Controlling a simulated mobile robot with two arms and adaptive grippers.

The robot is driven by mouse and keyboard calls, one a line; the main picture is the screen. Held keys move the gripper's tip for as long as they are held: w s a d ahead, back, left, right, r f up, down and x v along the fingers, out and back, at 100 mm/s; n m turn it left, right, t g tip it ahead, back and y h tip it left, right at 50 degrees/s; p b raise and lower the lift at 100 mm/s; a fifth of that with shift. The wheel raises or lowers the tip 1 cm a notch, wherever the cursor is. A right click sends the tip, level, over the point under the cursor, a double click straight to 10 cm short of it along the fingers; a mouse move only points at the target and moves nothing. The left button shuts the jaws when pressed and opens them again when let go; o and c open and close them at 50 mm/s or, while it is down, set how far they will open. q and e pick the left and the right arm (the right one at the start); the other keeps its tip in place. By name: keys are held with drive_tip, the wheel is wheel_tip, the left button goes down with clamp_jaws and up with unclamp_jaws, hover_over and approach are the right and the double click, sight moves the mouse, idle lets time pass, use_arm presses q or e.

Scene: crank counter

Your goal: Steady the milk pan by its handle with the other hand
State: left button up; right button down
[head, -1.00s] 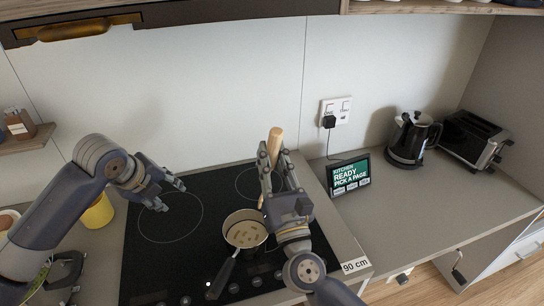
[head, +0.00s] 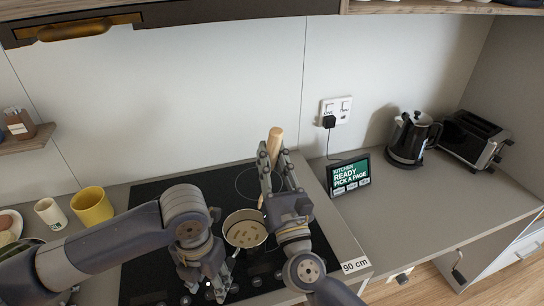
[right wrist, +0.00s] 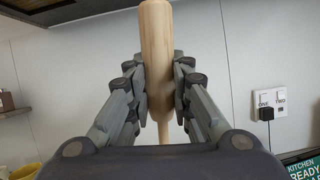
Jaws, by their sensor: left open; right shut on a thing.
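The milk pan (head: 244,231) is a small cream pan with brown pieces inside, on the black hob. Its dark handle is hidden in the head view behind my left gripper (head: 208,288), which is open, pointing down at the hob's front, left of and nearer than the pan. I cannot tell whether it touches the handle. My right gripper (head: 275,180) is shut on a light wooden tool (head: 276,142), held upright beside and above the pan; the tool also fills the middle of the right wrist view (right wrist: 157,65). Its lower end is not clearly seen.
A yellow mug (head: 93,207) and a white cup (head: 49,213) stand left of the hob (head: 150,190). A small screen (head: 349,175), a kettle (head: 408,140) and a toaster (head: 472,139) stand to the right. The right counter in front of them is clear.

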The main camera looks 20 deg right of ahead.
sight(212, 292)
use_arm(q)
drive_tip(key=shift+f, duration=2.7)
drive_tip(key=shift+c, duration=0.2)
clamp_jaws()
drive_tip(key=c, duration=0.8)
unclamp_jaws()
drive_tip(key=shift+c, duration=0.2)
clamp_jaws()
